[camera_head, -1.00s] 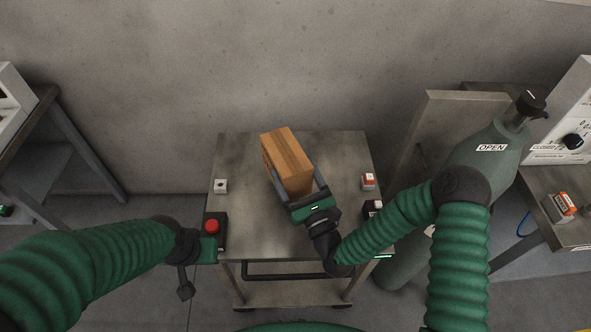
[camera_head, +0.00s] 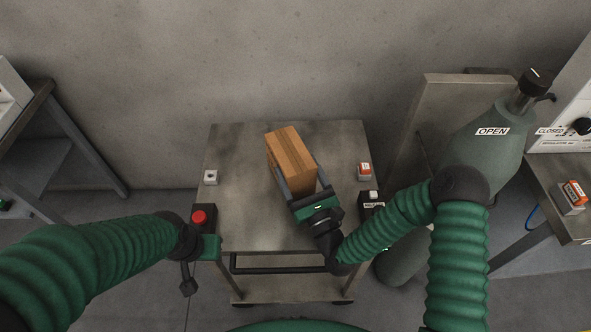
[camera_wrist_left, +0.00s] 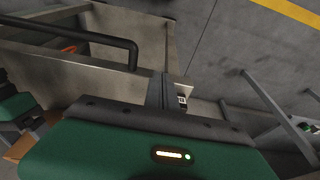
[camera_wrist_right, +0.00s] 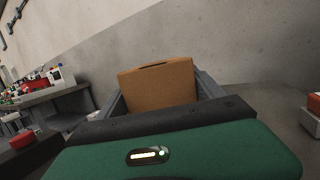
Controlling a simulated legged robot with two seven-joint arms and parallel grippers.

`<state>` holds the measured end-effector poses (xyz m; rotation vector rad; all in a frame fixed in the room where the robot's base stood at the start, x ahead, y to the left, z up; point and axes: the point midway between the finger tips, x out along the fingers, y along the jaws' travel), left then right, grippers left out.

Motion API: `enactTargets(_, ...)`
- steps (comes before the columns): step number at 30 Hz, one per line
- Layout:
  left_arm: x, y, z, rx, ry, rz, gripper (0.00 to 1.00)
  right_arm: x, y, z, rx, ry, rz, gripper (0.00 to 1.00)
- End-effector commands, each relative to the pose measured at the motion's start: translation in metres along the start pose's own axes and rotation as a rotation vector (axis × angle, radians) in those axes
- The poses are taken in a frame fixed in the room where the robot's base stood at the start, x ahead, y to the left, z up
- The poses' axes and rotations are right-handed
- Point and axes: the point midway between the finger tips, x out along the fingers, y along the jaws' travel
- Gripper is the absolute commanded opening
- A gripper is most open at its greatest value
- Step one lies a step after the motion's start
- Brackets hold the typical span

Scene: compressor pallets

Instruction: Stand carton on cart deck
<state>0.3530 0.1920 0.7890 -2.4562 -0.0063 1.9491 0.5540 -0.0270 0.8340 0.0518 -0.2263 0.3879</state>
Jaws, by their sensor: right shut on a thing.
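The brown carton (camera_head: 291,160) is between the fingers of my right gripper (camera_head: 304,183), which is shut on it. It is over the middle of the grey metal cart deck (camera_head: 245,215). I cannot tell whether its underside touches the deck. In the right wrist view the carton (camera_wrist_right: 158,86) shows a broad face with a dark slot near its top edge, and it hides part of the fingers. My left gripper (camera_head: 188,287) hangs left of the cart's front. In the left wrist view its fingers (camera_wrist_left: 165,92) are together with nothing between them.
A red button box (camera_head: 199,217) sits at the deck's front left corner. Small switches (camera_head: 211,177) (camera_head: 364,170) sit near the side edges. A black handle bar (camera_head: 275,264) runs along the cart's front. A grey-green cylinder (camera_head: 480,150) stands right. Deck left of the carton is clear.

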Motion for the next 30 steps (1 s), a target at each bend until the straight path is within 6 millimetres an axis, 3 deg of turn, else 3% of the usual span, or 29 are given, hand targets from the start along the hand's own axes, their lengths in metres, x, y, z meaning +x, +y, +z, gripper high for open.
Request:
enactTargets(6,0.004,0.000,0.001,0.000,0.000,0.000,0.00,0.000,0.004,-0.004,0.000,-0.003,0.003,0.07)
enactTargets(7,0.004,0.000,0.001,0.000,0.000,0.000,0.00,0.000,0.004,-0.003,-0.001,-0.003,0.003,0.78)
enactTargets(12,0.003,0.000,0.001,-0.001,0.000,0.000,0.00,0.000,0.002,-0.003,0.000,-0.002,0.002,1.00)
enactTargets(20,0.003,0.000,0.001,0.000,0.000,0.000,0.00,-0.004,0.001,-0.005,0.001,0.004,0.002,1.00)
enactTargets(30,0.004,0.000,0.001,0.000,0.000,0.000,0.00,-0.063,0.002,-0.007,0.002,0.005,0.001,1.00)
